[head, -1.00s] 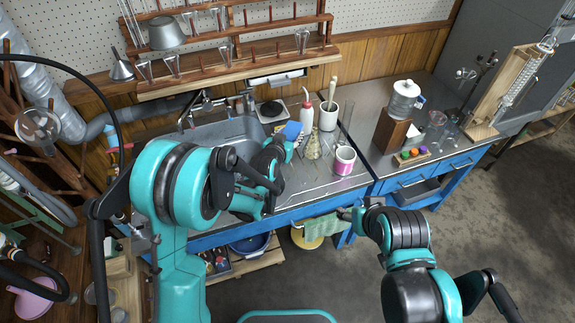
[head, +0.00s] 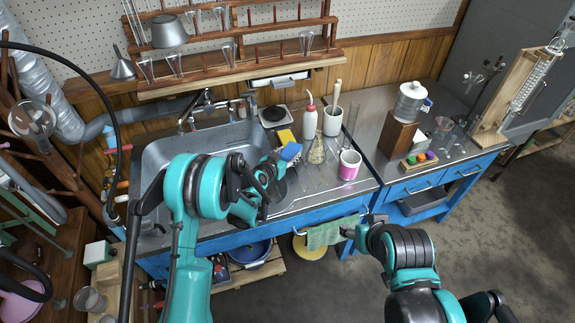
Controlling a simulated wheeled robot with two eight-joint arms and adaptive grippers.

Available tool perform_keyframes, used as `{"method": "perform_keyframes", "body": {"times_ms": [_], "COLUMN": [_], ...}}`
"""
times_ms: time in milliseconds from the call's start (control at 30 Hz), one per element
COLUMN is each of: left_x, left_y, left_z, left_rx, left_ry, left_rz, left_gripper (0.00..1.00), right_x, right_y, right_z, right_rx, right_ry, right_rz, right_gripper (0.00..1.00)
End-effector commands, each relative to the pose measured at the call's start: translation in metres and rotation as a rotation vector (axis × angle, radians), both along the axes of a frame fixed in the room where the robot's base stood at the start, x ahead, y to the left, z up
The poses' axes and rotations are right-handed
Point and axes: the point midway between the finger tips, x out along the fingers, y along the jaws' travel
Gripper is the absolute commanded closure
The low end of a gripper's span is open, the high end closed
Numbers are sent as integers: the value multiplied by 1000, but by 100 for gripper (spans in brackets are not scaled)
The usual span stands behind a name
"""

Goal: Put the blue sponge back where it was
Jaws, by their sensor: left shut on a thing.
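The blue sponge (head: 290,151) is at the tip of my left gripper (head: 277,161), above the counter by the right side of the sink. My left gripper is shut on it; the fingers partly hide its lower side. A yellow block (head: 285,136), perhaps another sponge, lies just behind the blue sponge. My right gripper (head: 350,233) is low in front of the counter, beside the green towel (head: 325,233); its fingers are too small and covered to judge.
The sink (head: 165,155) is on the left. A white squeeze bottle (head: 310,120), a white crock (head: 332,122), a conical flask (head: 317,151) and a pink-banded mug (head: 349,166) stand close on the right. A hot plate (head: 273,114) is behind.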

Motion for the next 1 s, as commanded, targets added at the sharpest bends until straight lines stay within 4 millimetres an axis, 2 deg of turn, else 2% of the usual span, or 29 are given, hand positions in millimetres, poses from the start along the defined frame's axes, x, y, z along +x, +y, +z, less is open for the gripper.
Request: {"method": "perform_keyframes", "body": {"times_ms": [133,333,733,767,800,1000], "left_x": [1,1,1,1,1,1], "left_y": [2,2,2,2,2,2], "left_z": [-10,-41,-44,-43,-43,-43], "left_rx": [-1,-1,-1,-1,-1,-1], "left_ry": [0,0,0,0,0,0], "left_rz": [0,0,0,0,0,0], "left_gripper": [74,74,74,43,33,30], "right_x": [0,0,0,0,0,0], "right_y": [0,0,0,0,0,0], "right_z": [-6,-22,-21,-21,-21,-21], "right_rx": [0,0,0,0,0,0], "right_ry": [0,0,0,0,0,0], "right_rz": [0,0,0,0,0,0], "right_gripper": [44,44,44,44,44,44]}}
